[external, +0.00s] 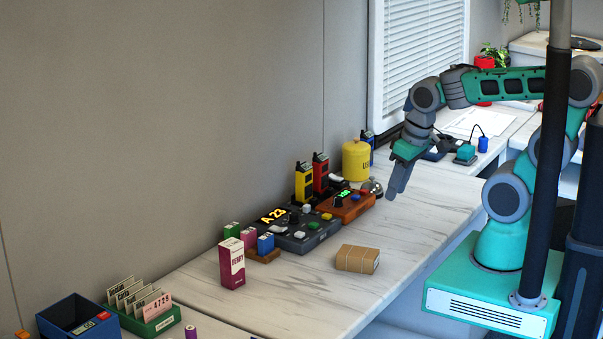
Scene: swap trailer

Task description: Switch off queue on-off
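A dark grey control box (312,236) with a lit yellow display reading "A 23" (272,214) sits on the marble counter near the wall. Its top carries a dark knob and several coloured buttons. Which part is the queue on-off switch is too small to tell. My gripper (396,190) hangs over the counter to the right of the box and points down. It is apart from the box. Its fingers appear close together, but I cannot tell whether they are open or shut. Nothing visible is held.
An orange-brown box (349,212) with a green display adjoins the grey box, near a bell (372,187) and a yellow canister (356,160). Radios (304,183) stand behind. A cardboard parcel (357,259) and a magenta carton (232,263) stand in front. The right counter front is clear.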

